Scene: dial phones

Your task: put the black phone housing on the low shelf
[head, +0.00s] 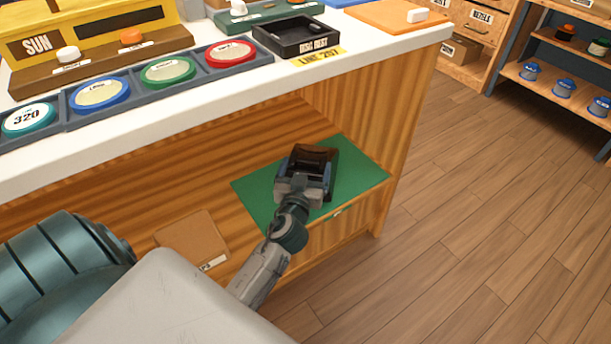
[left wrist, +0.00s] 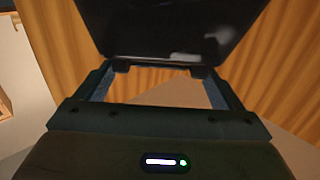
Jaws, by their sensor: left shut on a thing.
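The black phone housing (head: 316,155) is in my left gripper (head: 305,180), over the green mat (head: 350,180) on the low shelf under the white counter. In the left wrist view the housing (left wrist: 170,25) fills the top middle, dark and glossy, between the two fingers of the gripper (left wrist: 160,85). The fingers are shut on its near edge. Whether its underside touches the mat is hidden. My right gripper is not in view.
A brown clipboard-like board (head: 190,238) lies left on the low shelf. The white counter (head: 390,42) overhangs behind, with colored dials, a black tray (head: 297,36) and a label. Wooden floor is free at the right. A blue-framed rack (head: 560,80) stands far right.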

